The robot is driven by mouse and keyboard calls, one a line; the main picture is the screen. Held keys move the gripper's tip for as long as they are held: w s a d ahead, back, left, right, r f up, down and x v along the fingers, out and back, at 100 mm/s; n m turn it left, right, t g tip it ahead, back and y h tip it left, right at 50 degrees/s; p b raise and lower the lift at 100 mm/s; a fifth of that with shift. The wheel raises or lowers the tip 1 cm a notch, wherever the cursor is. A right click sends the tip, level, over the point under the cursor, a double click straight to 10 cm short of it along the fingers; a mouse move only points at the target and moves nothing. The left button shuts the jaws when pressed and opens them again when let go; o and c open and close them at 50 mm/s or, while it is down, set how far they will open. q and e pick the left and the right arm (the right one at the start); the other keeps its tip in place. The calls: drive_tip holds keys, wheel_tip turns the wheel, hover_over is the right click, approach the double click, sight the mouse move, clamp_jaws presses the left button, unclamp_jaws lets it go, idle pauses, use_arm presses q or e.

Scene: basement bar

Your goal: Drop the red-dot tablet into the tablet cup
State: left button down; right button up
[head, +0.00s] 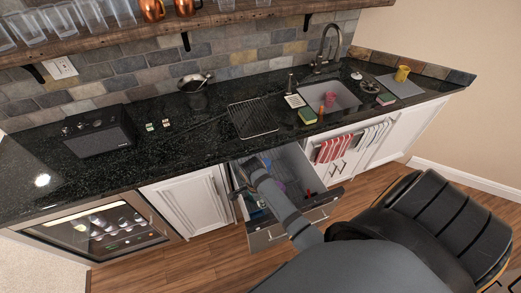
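Two small pale blocks lie on the dark counter right of the black radio. The left block (150,127) has a greenish mark and the right block (166,123) a reddish one; they are too small to tell which is the red-dot tablet. I cannot identify the tablet cup with certainty; a yellow cup (402,74) stands at the far right on a grey mat. One arm, apparently my right, reaches from the lower right to the open drawer. Its gripper (238,190) is by the drawer's left side, away from the blocks; its fingers are unclear. My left gripper is not in view.
The open drawer (322,199) juts from the cabinets and holds several items. A black radio (100,130), a drying rack (252,118) and a sink (330,98) are on the counter (200,148). A black padded seat (440,225) stands at right.

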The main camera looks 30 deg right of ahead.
drive_tip(key=shift+a+f, duration=0.1)
drive_tip(key=shift+f, duration=0.85)
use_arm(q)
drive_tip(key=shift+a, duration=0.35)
use_arm(e)
drive_tip(key=shift+f, duration=0.45)
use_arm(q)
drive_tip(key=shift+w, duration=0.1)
use_arm(e)
drive_tip(key=o, duration=1)
drive_tip(key=r, duration=0.4)
drive_tip(key=a+r, duration=0.1)
drive_tip(key=r, duration=0.7)
drive_tip(key=shift+w+a, duration=0.15)
drive_tip(key=shift+w, duration=0.05)
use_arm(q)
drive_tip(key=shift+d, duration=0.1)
